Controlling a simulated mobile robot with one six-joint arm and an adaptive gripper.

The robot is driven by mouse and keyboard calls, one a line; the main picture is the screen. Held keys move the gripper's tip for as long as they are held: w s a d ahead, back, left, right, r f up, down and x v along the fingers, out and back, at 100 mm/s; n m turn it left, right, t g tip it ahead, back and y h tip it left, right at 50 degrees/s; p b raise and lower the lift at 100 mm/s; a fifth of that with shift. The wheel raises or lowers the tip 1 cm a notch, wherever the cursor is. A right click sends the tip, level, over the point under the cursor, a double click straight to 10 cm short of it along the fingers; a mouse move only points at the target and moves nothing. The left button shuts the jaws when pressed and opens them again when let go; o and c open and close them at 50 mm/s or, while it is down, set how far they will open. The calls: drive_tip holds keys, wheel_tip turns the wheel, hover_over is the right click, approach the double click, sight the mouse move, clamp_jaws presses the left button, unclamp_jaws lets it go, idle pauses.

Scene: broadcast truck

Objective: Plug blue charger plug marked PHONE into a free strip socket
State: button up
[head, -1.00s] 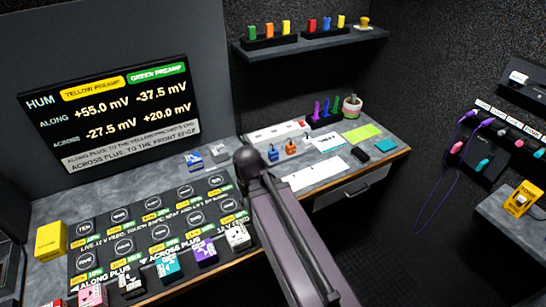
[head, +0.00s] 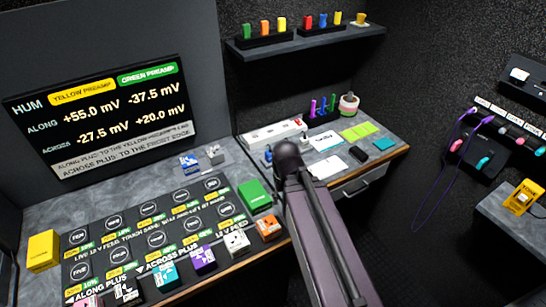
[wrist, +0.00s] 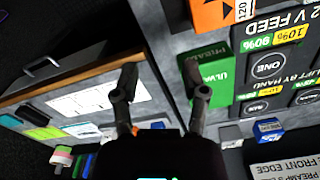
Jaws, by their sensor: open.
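A small blue plug (head: 268,155) stands on the grey bench just left of my arm in the head view, in front of the white power strip (head: 268,135). My arm partly covers the area beside it, and no PHONE marking can be read. The strip has a red part near its right end; its individual sockets are too small to tell apart. My gripper (wrist: 160,78) shows in the wrist view with its two fingers spread and nothing between them. It is above the bench, beside a green box (wrist: 212,82). In the head view my arm hides the gripper.
The green box (head: 255,196) and an orange box (head: 268,228) stand left of my arm. A drawer handle (wrist: 42,66) shows at the bench front.

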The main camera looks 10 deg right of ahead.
sight(270, 152)
drive_tip(key=shift+d, duration=0.35)
drive_tip(key=o, duration=0.5)
drive_tip(key=shift+w+d, duration=0.1)
drive_tip(key=shift+o, duration=0.3)
drive_tip(key=w+d+r+n+p, duration=0.1)
drive_tip(key=w+r+p, duration=0.1)
drive_tip(key=w, duration=1.2)
drive_tip(key=w+r+n+p, duration=0.2)
drive_tip(key=w+p, duration=0.1)
drive_tip(key=w, duration=1.1)
drive_tip(key=shift+w+d+r, duration=0.3)
drive_tip(key=shift+d+r, duration=0.1)
drive_tip(key=shift+f, duration=0.15)
wheel_tip(270, 152, down, 8)
drive_tip(key=b, duration=0.8)
drive_tip(key=shift+f+b, duration=0.15)
drive_tip(key=shift+b, duration=0.25)
drive_tip(key=f+b, duration=0.3)
drive_tip(key=shift+w+a+f, duration=0.1)
drive_tip(key=shift+a+f, duration=0.1)
drive_tip(key=shift+a, duration=0.1)
drive_tip(key=shift+f+b, duration=0.9)
drive_tip(key=shift+b, duration=0.2)
